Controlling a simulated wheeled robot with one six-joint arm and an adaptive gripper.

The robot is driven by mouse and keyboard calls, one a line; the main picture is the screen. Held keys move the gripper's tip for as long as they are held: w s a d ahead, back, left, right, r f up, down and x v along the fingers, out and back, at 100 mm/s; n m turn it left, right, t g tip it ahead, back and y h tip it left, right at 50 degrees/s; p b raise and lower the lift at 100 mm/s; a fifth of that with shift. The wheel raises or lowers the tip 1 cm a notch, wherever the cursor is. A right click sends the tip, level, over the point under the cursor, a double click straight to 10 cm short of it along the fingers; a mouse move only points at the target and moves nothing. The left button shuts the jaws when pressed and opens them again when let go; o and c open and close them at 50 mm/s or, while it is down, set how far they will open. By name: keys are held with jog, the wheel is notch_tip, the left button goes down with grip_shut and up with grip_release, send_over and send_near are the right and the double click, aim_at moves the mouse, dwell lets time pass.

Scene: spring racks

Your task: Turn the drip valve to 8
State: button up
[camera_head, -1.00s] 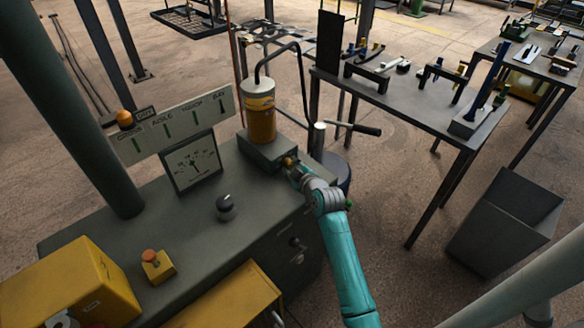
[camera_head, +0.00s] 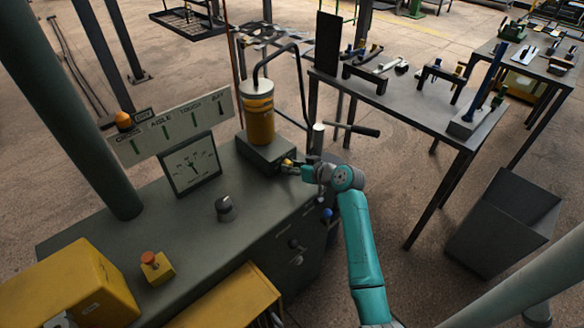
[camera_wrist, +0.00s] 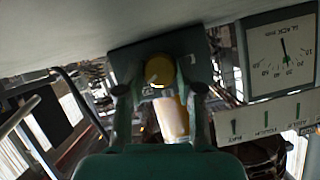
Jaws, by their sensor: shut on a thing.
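The drip valve is a small brass-yellow knob (camera_head: 287,163) on the dark block under the amber oil cylinder (camera_head: 260,120) on the bench. In the wrist view the round knob (camera_wrist: 158,70) sits between the two finger tips. My gripper (camera_head: 291,166) reaches it from the right and is shut on it; it also shows in the wrist view (camera_wrist: 160,90). The amber cylinder (camera_wrist: 172,118) shows beyond the knob, upside down. I cannot read any scale or number on the valve.
A dial gauge (camera_head: 191,168) and a labelled panel (camera_head: 170,128) stand behind the bench top. A black knob (camera_head: 225,208) and a red-topped yellow button box (camera_head: 155,267) are left of my arm. A bar handle (camera_head: 355,129) is close to the right of my gripper.

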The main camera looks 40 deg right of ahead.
jog(key=m+y, duration=0.3)
jog(key=shift+d+f+m, duration=0.1)
jog(key=shift+d+m, duration=0.05)
jog(key=shift+m, duration=0.25)
dwell(0.4)
jog(key=o, duration=0.9)
jog(key=shift+s+d, duration=0.1)
jog(key=v, duration=1.1)
jog(key=shift+s+d, duration=0.1)
jog(key=shift+s, duration=0.3)
